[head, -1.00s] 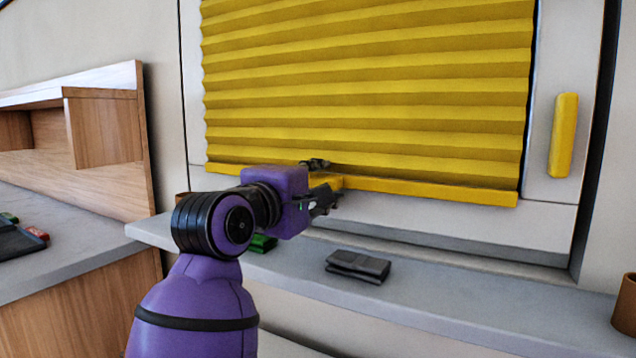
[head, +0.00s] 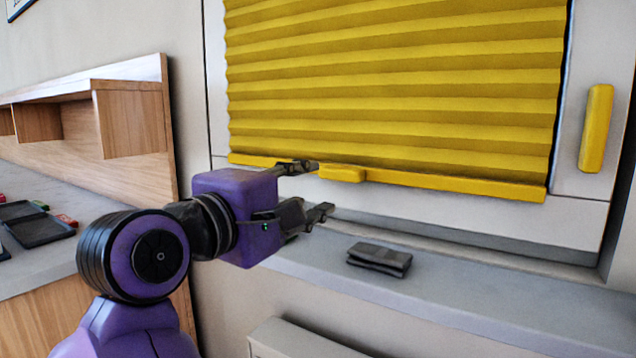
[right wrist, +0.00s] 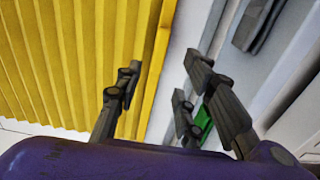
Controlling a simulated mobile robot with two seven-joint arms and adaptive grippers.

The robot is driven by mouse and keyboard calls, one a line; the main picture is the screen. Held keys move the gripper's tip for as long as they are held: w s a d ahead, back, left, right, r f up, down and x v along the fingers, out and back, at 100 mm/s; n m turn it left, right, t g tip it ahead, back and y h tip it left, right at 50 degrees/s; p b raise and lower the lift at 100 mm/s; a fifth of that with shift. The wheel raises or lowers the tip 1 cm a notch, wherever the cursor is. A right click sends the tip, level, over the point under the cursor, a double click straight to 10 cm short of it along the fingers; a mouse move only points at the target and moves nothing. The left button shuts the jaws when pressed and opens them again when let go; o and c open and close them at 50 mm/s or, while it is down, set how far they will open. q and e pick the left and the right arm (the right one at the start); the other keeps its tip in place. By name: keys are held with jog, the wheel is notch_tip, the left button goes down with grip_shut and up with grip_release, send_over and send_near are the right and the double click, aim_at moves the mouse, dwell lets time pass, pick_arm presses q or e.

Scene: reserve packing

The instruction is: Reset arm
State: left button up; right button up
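My right gripper (head: 314,190) is open, with its two dark fingers spread apart and nothing between them. It is in front of the lower edge of a yellow pleated blind (head: 400,90), just left of the blind's yellow pull tab (head: 342,174). In the right wrist view the open fingers (right wrist: 165,88) show, with the blind (right wrist: 75,50) on the left. My left gripper is not in view.
A grey ledge (head: 480,305) runs below the blind, with a folded dark wallet (head: 380,258) on it. A green item (right wrist: 204,122) shows behind the fingers in the right wrist view. A yellow handle (head: 596,128) is at the right. A wooden shelf unit (head: 135,120) stands left.

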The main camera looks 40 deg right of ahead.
jog(key=shift+s+a, duration=0.1)
jog(key=shift+a, duration=0.15)
dwell(0.4)
